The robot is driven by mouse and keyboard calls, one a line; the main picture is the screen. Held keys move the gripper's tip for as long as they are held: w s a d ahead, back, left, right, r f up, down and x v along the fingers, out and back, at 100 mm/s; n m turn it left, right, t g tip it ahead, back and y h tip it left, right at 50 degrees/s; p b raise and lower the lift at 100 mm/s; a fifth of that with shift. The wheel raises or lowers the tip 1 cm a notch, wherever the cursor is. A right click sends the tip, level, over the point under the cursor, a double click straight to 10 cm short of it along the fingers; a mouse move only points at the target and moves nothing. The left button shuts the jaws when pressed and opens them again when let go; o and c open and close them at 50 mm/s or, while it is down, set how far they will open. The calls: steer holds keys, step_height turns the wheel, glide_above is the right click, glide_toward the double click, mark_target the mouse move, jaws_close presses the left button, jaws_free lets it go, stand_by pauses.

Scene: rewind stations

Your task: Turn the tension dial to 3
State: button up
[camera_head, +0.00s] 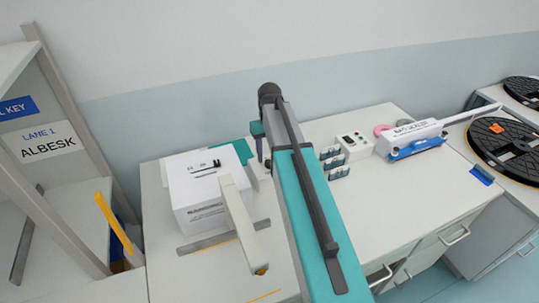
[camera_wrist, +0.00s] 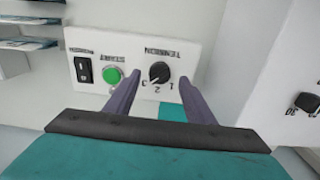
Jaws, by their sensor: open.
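The tension dial (camera_wrist: 159,72) is a small black knob on a white panel (camera_wrist: 190,52) in the wrist view. The panel appears upside down, with the numbers 3, 2, 1 below the dial from left to right. The pointer is too small to read surely. My gripper (camera_wrist: 160,77) is open, its two purple fingers on either side of the dial in the picture; I cannot tell whether they touch it. In the head view, my gripper (camera_head: 261,142) is at the back of the bench, and I cannot make out the dial there.
A green start button (camera_wrist: 113,75) and black rocker switch (camera_wrist: 84,70) sit beside the dial. Another black knob (camera_wrist: 307,102) is at the right. On the bench are a white box (camera_head: 190,190), small control box (camera_head: 351,146) and bag sealer (camera_head: 410,138).

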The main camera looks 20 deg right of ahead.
mark_target(270, 160)
step_height(270, 160, up, 11)
steer(key=p, duration=0.6)
stand_by(0.7)
